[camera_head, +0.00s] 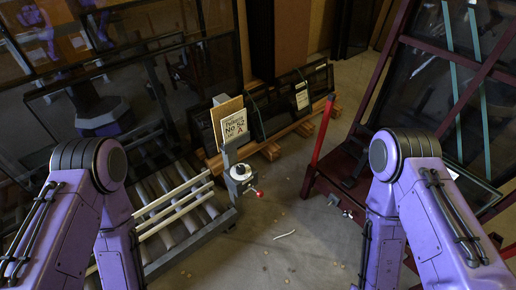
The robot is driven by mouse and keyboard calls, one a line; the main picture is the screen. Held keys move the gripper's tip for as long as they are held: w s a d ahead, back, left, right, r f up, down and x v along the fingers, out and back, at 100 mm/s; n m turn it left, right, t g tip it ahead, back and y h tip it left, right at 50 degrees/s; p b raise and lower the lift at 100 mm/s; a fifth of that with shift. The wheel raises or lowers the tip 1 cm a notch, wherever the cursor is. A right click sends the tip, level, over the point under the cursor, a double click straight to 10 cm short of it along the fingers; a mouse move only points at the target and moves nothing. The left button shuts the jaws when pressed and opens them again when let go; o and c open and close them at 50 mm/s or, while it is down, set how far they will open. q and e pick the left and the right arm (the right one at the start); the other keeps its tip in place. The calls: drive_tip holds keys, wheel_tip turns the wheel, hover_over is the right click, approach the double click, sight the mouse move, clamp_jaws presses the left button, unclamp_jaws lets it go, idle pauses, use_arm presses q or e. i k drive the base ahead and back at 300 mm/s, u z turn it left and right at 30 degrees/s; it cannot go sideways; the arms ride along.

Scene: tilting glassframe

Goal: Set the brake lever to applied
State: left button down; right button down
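A small lever with a red ball knob (259,194) sticks out to the right from a grey control post (240,178) at the right end of a roller table. I cannot tell which of the two is the brake lever, and no applied marking is readable. My purple arms show at the lower left and lower right, but both grippers are out of the picture.
The roller table (181,212) lies between my arms, toward the left. Framed glass panes stand at the left, and the dark red rack (476,68) with glass stands at the right. Wooden pallets (270,149) hold panels behind. The floor (290,215) in the middle is mostly clear.

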sight(260, 194)
drive_tip(key=z, duration=1.2)
drive_tip(key=k, duration=0.9)
drive_tip(key=u, duration=1.2)
drive_tip(key=i, duration=0.5)
drive_tip(key=z, duration=0.05)
